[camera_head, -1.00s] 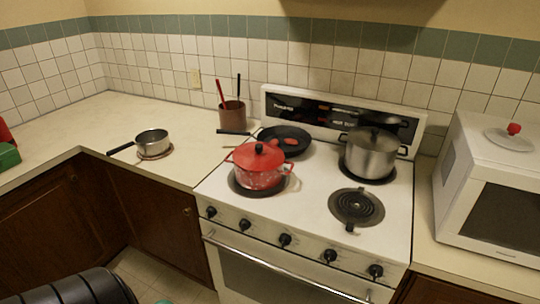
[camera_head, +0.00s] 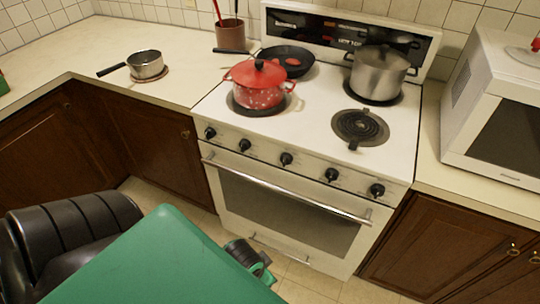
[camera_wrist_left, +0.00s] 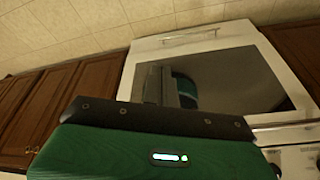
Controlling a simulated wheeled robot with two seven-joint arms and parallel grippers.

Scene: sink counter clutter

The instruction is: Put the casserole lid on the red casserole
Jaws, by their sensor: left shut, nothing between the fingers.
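The red casserole (camera_head: 262,93) stands on the stove's front left burner. A red domed cover with a black knob (camera_head: 259,66) appears to sit on it. Another lid, pale with a red knob (camera_head: 536,45), lies on top of the microwave, cut off by the right edge of the head view. My left gripper (camera_head: 262,268) is low in front of the oven door, well below the casserole, shut and empty. Its fingers are hard to make out in the wrist view, where the oven door fills much of the frame. My right gripper is out of view.
A steel pot (camera_head: 378,75) and a black frying pan (camera_head: 288,60) occupy the rear burners. A small saucepan (camera_head: 146,65) rests on the left counter. The microwave (camera_head: 490,110) stands right of the stove. The oven handle (camera_head: 290,190) juts out.

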